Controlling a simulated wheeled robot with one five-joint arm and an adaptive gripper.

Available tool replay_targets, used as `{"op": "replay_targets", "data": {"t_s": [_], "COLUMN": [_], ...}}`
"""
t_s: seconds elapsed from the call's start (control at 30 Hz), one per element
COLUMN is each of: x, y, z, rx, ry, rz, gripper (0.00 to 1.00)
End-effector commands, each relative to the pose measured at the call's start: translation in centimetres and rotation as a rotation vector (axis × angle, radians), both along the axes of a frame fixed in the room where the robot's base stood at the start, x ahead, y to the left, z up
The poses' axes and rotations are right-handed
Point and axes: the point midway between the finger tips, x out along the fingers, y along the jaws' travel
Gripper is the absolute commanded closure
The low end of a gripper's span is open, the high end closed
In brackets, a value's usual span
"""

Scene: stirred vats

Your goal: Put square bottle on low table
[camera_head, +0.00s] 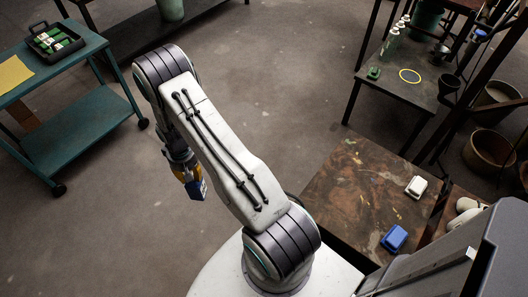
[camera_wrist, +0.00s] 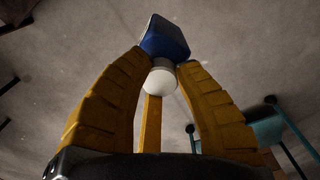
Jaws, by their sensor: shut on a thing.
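My gripper (camera_head: 184,174) hangs over the open floor at the left of my arm. Its yellow fingers, also in the wrist view (camera_wrist: 165,85), are shut on the square bottle (camera_wrist: 166,38). The bottle has a blue body and a round white cap, and the fingers close around its cap end. In the head view the blue bottle (camera_head: 196,189) shows just below the fingertips, clear of any surface. A low table with a stained brown top (camera_head: 345,205) stands at the lower right, apart from the gripper.
A white item (camera_head: 416,187) and a blue item (camera_head: 395,238) lie on the brown table's right part; its left part is clear. A dark table (camera_head: 405,88) behind holds bottles and a yellow ring (camera_head: 410,76). A teal cart (camera_head: 75,135) with a black tray (camera_head: 55,42) stands left.

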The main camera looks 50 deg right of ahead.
Motion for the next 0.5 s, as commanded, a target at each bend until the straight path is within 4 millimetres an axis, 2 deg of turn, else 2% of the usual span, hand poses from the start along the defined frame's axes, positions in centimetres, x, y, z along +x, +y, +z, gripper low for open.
{"op": "replay_targets", "data": {"t_s": [0.03,0.23,0.5], "x": [0.5,1.3,0.1], "y": [-1.6,-8.0,-19.1], "z": [-0.4,-0.8,-0.8], "rx": [-0.001,-0.001,-0.001], "ry": [-0.004,-0.005,-0.005], "rz": [-0.05,-0.258,-0.596], "gripper": [1.0,1.0,1.0]}}
